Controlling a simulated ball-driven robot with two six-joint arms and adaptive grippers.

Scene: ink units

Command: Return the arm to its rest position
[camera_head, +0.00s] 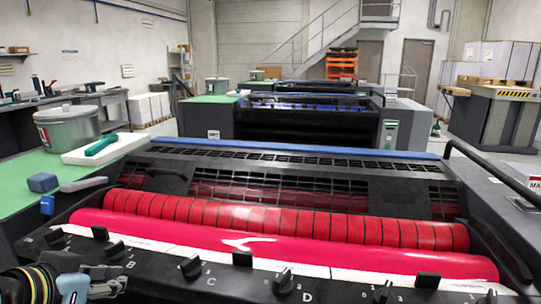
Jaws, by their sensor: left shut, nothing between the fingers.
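My left gripper (112,282) is at the bottom left, low over the front panel of the printing unit (215,283). It is dark and small in the picture, its fingers pointing right. It is shut with nothing held. Dark ink keys stand close around it, and I cannot tell whether it touches the panel. Part of my left arm comes in from the lower left corner. My right gripper is not in view.
Behind the panel lie a pink ink roller (290,250) and a segmented red roller (280,218).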

